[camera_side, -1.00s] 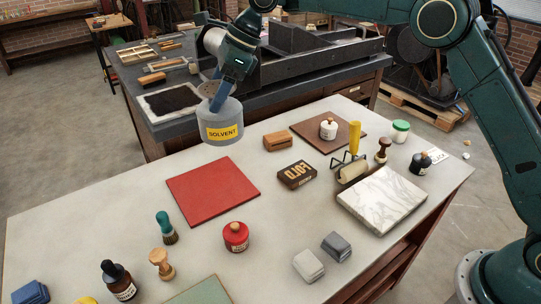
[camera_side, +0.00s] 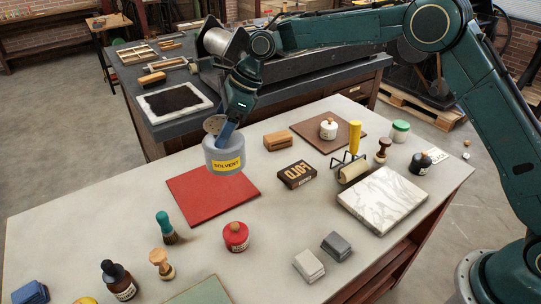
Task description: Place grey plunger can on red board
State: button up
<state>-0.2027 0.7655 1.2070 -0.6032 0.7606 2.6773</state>
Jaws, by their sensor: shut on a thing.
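The grey plunger can (camera_side: 224,156) has a yellow label reading SOLVENT and a round plunger plate on top. My gripper (camera_side: 224,132) is shut on it at the top. The can appears upright, in front of the back right part of the red board (camera_side: 205,200). I cannot tell for sure whether its bottom touches the board or hangs slightly above it. The board lies flat on the pale table, and its back right corner is partly hidden by the can.
A red jar (camera_side: 236,236), a green-handled brush (camera_side: 166,228) and a wooden stamp (camera_side: 161,263) stand in front of the board. The table left of the board is clear.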

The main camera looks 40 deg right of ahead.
aim_at(226, 163)
jog(key=shift+w+f, duration=0.1)
jog(key=shift+f, duration=3.15)
jog(key=shift+f, duration=2.15)
jog(key=o, duration=2)
jog(key=shift+f, duration=0.35)
jog(key=shift+r, duration=0.15)
jog(key=v, duration=1.2)
